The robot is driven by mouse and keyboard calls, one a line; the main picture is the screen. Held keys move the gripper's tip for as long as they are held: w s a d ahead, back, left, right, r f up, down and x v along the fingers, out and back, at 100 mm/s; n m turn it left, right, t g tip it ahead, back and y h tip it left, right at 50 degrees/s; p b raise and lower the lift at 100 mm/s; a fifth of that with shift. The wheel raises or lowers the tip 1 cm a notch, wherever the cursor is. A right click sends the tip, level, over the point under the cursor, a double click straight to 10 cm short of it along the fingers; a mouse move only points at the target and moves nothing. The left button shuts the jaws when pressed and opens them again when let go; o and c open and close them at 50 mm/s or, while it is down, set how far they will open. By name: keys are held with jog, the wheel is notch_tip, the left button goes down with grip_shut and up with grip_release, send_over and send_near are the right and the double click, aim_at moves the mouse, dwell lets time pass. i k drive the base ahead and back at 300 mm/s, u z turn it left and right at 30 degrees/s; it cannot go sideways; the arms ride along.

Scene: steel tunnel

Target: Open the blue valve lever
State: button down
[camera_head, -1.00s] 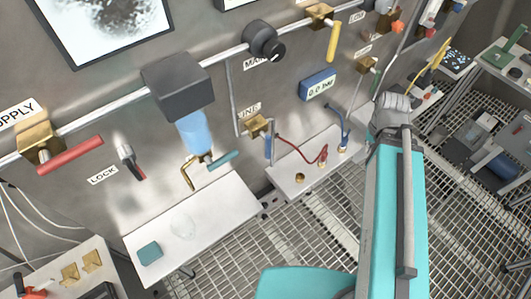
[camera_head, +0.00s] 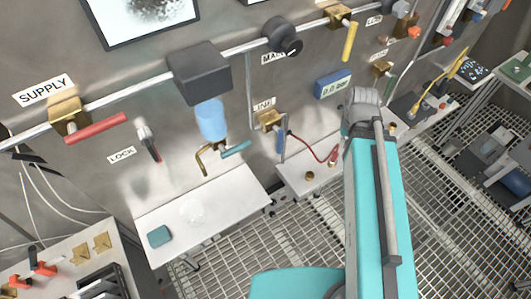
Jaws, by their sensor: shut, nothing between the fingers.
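A brass valve (camera_head: 268,120) sits on the steel wall at the LINE label. Its blue lever (camera_head: 281,143) hangs downward, roughly upright along the wall. A teal lever (camera_head: 236,149) is on the brass drain fitting under the blue filter bowl (camera_head: 211,119), to the left of the LINE valve, and slants up to the right. My gripper is not in view. My turquoise arm rises at the right of the picture and its grey upper end hides part of the wall and shelf there.
A red lever (camera_head: 95,128) marks the SUPPLY valve, and a yellow lever (camera_head: 349,42) is upper right. A blue gauge (camera_head: 333,84) is above a white shelf (camera_head: 290,181) with a red hose (camera_head: 314,148). A wider white shelf (camera_head: 225,210) juts out below the filter. Grated floor lies in front.

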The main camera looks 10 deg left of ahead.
aim_at(280, 132)
jog(key=u, duration=0.15)
jog(key=k, duration=2.05)
jog(key=z, duration=0.5)
jog(key=i, duration=1)
jog(key=u, duration=0.05)
